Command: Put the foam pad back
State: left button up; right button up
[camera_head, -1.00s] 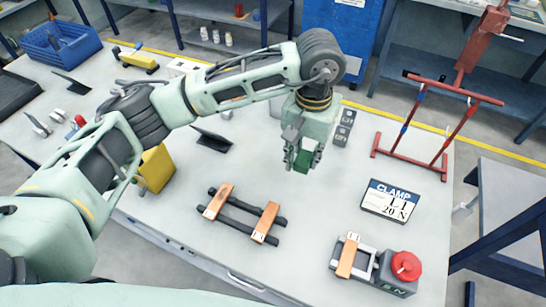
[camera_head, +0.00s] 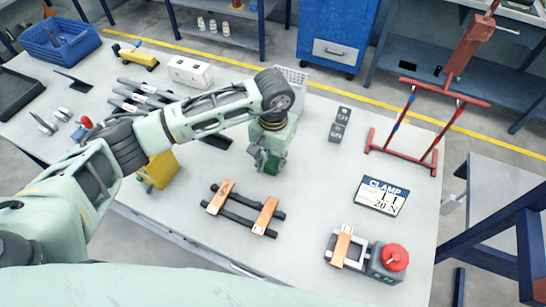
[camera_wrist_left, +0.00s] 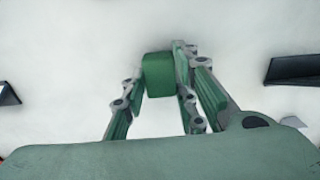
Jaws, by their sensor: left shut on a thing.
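A small green block, apparently the foam pad (camera_wrist_left: 158,76), is between the fingers of my left gripper (camera_wrist_left: 162,85) in the left wrist view. The gripper is shut on it. In the head view the left gripper (camera_head: 266,162) points down over the table, behind the orange-and-black bar frame. The pad is mostly hidden there by the fingers. I cannot tell whether it touches the table. My right gripper is in neither view.
The table (camera_head: 310,180) is clear right of the gripper.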

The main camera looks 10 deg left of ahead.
pick_arm(q)
jog(key=shift+f, duration=0.15)
jog(key=o, duration=0.9)
jog(key=shift+o, duration=1)
